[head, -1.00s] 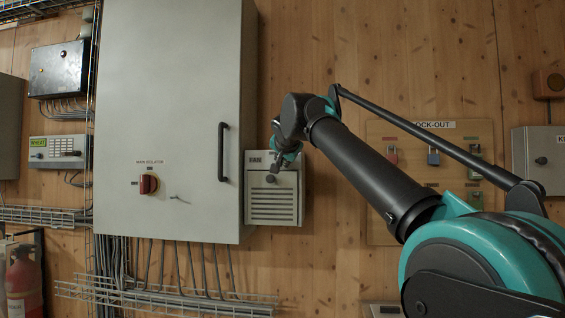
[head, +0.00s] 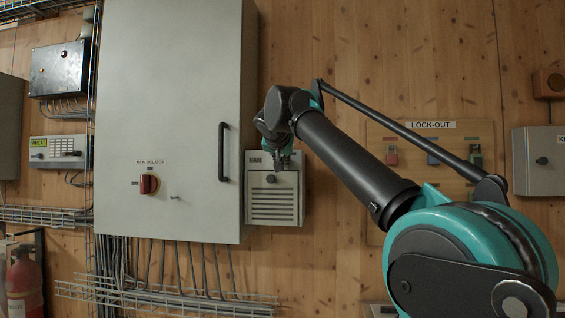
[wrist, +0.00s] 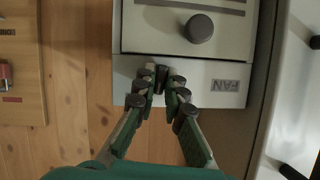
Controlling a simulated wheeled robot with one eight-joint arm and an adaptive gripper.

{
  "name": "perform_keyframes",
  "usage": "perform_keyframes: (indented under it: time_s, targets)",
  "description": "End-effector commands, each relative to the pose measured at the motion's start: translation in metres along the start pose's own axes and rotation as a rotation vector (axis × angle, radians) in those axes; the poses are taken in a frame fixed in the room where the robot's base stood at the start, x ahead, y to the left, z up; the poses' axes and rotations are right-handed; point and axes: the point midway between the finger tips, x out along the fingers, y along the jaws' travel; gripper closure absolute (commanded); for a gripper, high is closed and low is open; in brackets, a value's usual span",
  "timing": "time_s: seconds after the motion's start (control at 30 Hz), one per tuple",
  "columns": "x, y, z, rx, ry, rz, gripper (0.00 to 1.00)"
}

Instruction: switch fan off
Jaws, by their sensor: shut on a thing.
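The fan box (head: 259,207) is a small pale grey box with a slotted front, on the wall right of the big cabinet. Its round dark knob (head: 271,179) shows on its front, and in the wrist view (wrist: 200,28) beside the slot. The FAN label (wrist: 231,86) appears upside down there. My gripper (wrist: 161,80) is in front of the label end of the box, left of the label in the wrist view. Its fingers are drawn together on something I cannot make out; the knob is clear of the fingertips. In the head view my gripper (head: 284,161) is just above and right of the knob.
The big grey cabinet (head: 165,100) stands out left of the fan box, with a black handle (head: 222,152) and a red main isolator (head: 148,184). A lock-out board (head: 400,180) with padlocks is to the right, partly behind my arm. Bare wood wall lies between.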

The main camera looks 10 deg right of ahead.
Motion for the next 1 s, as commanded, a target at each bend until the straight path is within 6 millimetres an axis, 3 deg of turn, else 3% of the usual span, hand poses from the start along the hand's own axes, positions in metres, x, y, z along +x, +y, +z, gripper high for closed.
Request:
perform_keyframes:
  time_s: [0.6, 1.0]
  targets:
    - [0.0001, -0.0034, 0.0011, -0.511, 0.000, 0.211, 1.00]
    - [0.0006, -0.0037, 0.0016, -0.685, -0.001, 0.282, 1.00]
